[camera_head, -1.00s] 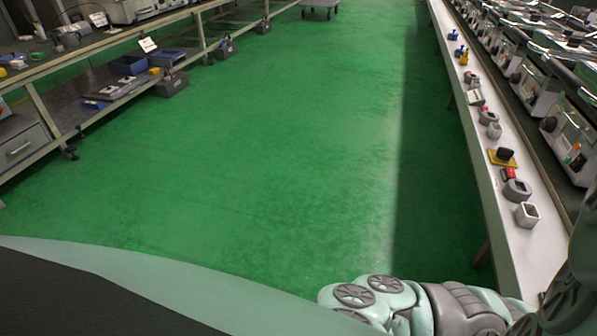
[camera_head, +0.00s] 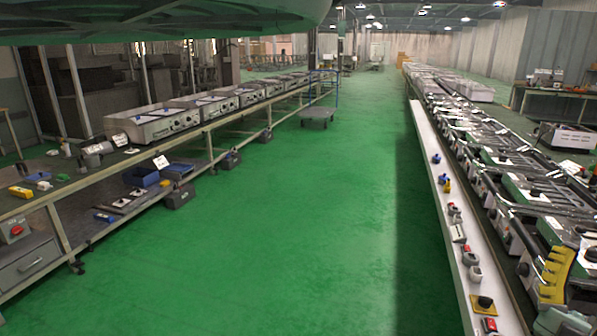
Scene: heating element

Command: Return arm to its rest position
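My gripper and my arm links are not visible in the head view now. A pale green curved surface (camera_head: 160,18) crosses the top left edge of the picture and looks like part of my own body. Nothing held can be seen.
A long workbench with metal units (camera_head: 150,122) lines the left. On the right a narrow white ledge (camera_head: 447,213) with small switches runs beside a row of machines (camera_head: 510,165).

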